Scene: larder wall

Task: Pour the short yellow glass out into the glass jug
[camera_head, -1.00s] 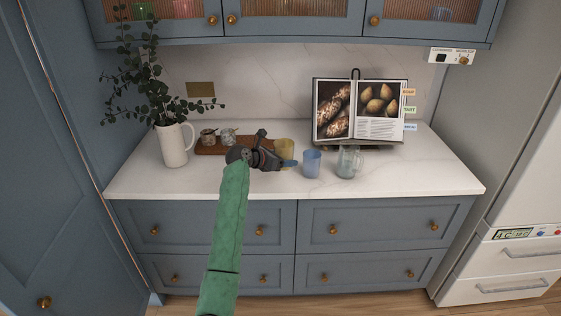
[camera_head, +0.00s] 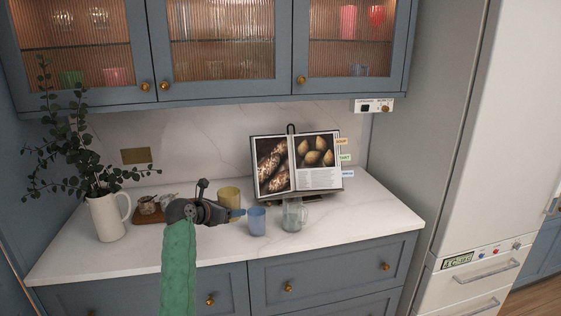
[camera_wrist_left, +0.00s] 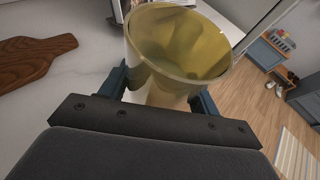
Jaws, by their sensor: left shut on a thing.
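The short yellow glass (camera_head: 229,196) shows in the head view, partly hidden behind my left gripper (camera_head: 236,212). In the left wrist view the yellow glass (camera_wrist_left: 182,45) stands between the two blue fingers of my left gripper (camera_wrist_left: 160,92), which is shut on it. I cannot tell whether its base touches the counter, and its contents are unclear. The clear glass jug (camera_head: 294,215) stands on the counter to the right, its handle towards the back. A blue glass (camera_head: 256,222) stands between the yellow glass and the jug. My right gripper is not in view.
An open cookbook (camera_head: 297,165) on a stand is behind the jug. A wooden board (camera_head: 148,215) with small jars and a white pitcher (camera_head: 106,219) of leafy stems are to the left. Wall cabinets (camera_head: 222,50) hang above. The counter's right end (camera_head: 375,215) is clear.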

